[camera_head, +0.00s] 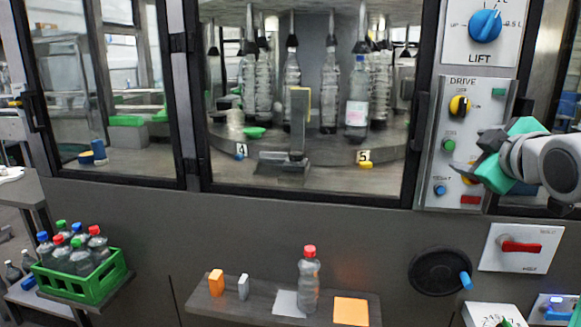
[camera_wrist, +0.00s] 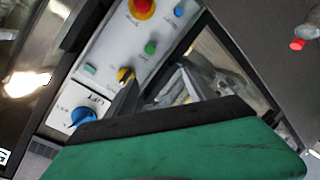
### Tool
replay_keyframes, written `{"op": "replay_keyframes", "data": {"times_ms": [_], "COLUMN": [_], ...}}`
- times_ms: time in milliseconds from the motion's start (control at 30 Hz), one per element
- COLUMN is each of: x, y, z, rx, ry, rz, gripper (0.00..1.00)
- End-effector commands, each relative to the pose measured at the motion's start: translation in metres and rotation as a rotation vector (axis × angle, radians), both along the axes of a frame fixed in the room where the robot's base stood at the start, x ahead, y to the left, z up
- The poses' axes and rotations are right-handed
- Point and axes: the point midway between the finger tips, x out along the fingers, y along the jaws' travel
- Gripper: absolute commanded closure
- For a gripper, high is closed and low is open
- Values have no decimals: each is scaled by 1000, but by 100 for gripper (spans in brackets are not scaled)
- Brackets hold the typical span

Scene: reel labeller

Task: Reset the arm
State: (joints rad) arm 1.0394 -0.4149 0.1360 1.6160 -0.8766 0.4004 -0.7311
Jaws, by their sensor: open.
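My gripper (camera_head: 474,158), with a green-teal body and dark fingers, is open at the right, in front of the DRIVE panel (camera_head: 447,130). It hides part of the panel's lower right. No object shows between its fingers. In the wrist view the green gripper body (camera_wrist: 180,150) fills the bottom, and a dark finger points toward the panel (camera_wrist: 108,45). The panel's yellow-black knob (camera_wrist: 126,74), green button (camera_wrist: 150,47), blue button (camera_wrist: 179,11) and red button (camera_wrist: 141,7) show beyond it. I cannot tell whether a finger touches the panel.
A blue LIFT knob (camera_head: 485,26) is above the panel. Below are a black handwheel (camera_head: 438,272) and a red switch handle (camera_head: 522,247). A shelf (camera_head: 232,308) holds a red-capped bottle (camera_head: 309,280) and small blocks. A green crate (camera_head: 80,287) of bottles stands left.

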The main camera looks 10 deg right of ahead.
Motion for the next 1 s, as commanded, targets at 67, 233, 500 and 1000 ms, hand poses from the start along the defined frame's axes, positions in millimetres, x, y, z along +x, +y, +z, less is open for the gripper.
{"op": "replay_keyframes", "data": {"times_ms": [67, 233, 500, 1000], "x": [17, 20, -94, -124], "y": [30, 126, 237, 244], "z": [-11, -93, -215, -242], "rx": [153, 535, 772, 777], "ry": [65, 344, 813, 881], "rz": [4, -71, -373, -461], "gripper": [37, 37, 37, 37]}}
